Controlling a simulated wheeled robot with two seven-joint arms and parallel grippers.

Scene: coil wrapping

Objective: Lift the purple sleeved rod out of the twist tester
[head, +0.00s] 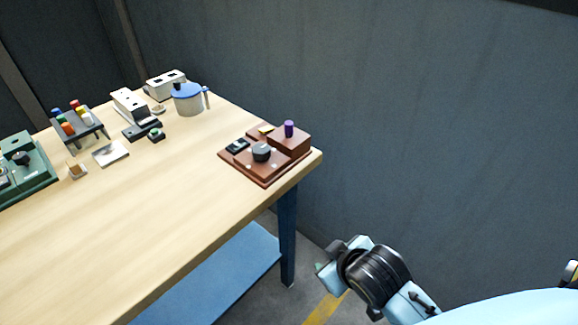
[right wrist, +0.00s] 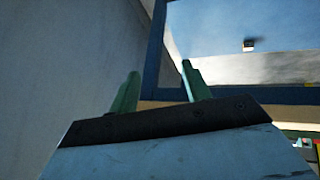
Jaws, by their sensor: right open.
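The purple sleeved rod (head: 289,129) stands upright in the raised block of the brown twist tester (head: 268,175), near the table's right corner in the head view. A dark round knob and a small black panel sit on the tester's lower part. My right arm is at the lower right of the head view, off the table's right end and well apart from the rod. In the right wrist view my right gripper (right wrist: 157,85) has its two green fingers apart with nothing between them. My left gripper is out of view.
A wooden table (head: 190,215) has clear room left of the tester. A blue-lidded pot (head: 188,99), a rack of coloured pegs (head: 80,125) and a green device (head: 32,180) stand farther left. A grey wall rises close behind the table.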

